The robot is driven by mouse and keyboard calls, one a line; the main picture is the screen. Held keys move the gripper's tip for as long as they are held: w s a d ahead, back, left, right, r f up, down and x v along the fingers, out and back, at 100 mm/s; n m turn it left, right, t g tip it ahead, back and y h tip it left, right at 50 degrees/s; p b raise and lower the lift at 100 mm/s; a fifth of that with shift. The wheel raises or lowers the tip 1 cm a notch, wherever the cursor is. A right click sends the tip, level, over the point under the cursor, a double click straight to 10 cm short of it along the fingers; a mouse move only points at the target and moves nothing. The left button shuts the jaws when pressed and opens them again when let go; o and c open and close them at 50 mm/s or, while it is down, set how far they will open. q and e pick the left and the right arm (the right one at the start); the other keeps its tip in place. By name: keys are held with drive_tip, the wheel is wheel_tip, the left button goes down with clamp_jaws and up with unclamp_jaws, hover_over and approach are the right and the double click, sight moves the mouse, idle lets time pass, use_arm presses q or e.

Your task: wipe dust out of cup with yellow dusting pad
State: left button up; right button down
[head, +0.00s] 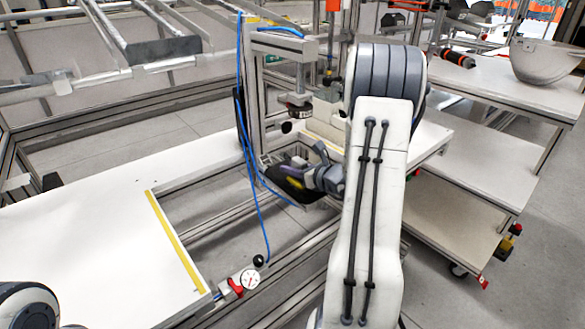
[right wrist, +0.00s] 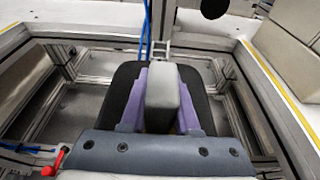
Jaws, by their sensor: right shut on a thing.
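The black cup (head: 306,196) sits low in the metal frame at the middle of the head view, left of my right arm. In the right wrist view its dark rounded rim (right wrist: 124,82) shows on both sides of my fingers. My right gripper (head: 297,172) reaches down at the cup and is shut on the yellow dusting pad (head: 294,184). Most of the pad is hidden by the gripper. In the right wrist view my gripper (right wrist: 167,95), with purple and grey parts, covers the cup's middle, so any dust is hidden. My left gripper is out of view.
A press head (head: 295,105) hangs on an upright column above the cup. Blue hoses (head: 247,170) hang just left of it. A pressure gauge (head: 250,279) is on the near frame. The white table (head: 80,235) at left is bare. A pale helmet shell (head: 543,62) stands at far right.

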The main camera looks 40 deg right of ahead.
drive_tip(key=shift+f+b, duration=0.7)
drive_tip(key=shift+b, duration=1.3)
idle(3.5)
drive_tip(key=shift+s+f, duration=0.15)
idle(0.5)
drive_tip(key=shift+s, duration=0.85)
drive_tip(key=shift+f, duration=0.1)
drive_tip(key=shift+w, duration=1.25)
drive_tip(key=shift+w+a+r, duration=0.1)
drive_tip(key=shift+w+r, duration=0.15)
drive_tip(key=shift+w, duration=0.1)
